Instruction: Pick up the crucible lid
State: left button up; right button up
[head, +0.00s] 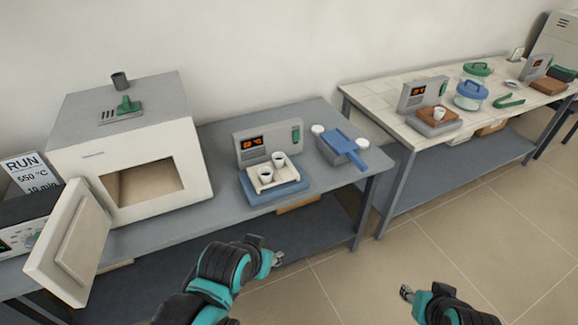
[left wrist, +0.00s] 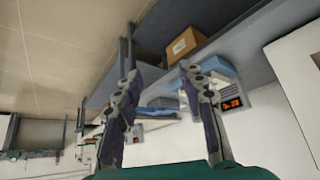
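Two small white round pieces that look like crucible lids lie on the near grey table, one left (head: 318,129) and one right (head: 362,143) of a blue tool (head: 343,146). Two white crucibles (head: 267,175) (head: 279,160) stand on a cream holder on the blue-based balance (head: 272,191). My left gripper (head: 277,258) is in front of the table, away from the lids. Its fingers are spread and empty in the left wrist view (left wrist: 158,82). My right gripper (head: 406,292) is low over the floor at the right; its finger opening is too small to tell.
A muffle furnace (head: 135,150) with its door (head: 72,243) open stands on the left. A pale second table (head: 390,100) at the right holds another balance, blue and green lidded jars, and green tongs. A gap with tiled floor separates the tables.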

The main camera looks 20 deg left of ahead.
aim_at(363, 143)
jog(key=i+z, duration=0.3)
jog(key=i, duration=0.2)
jog(key=i+j+z, duration=0.1)
jog(key=i+z, duration=0.15)
jog(key=i, duration=0.3)
jog(key=i+j+z, duration=0.3)
jog(key=i, duration=0.2)
jog(key=l, duration=0.1)
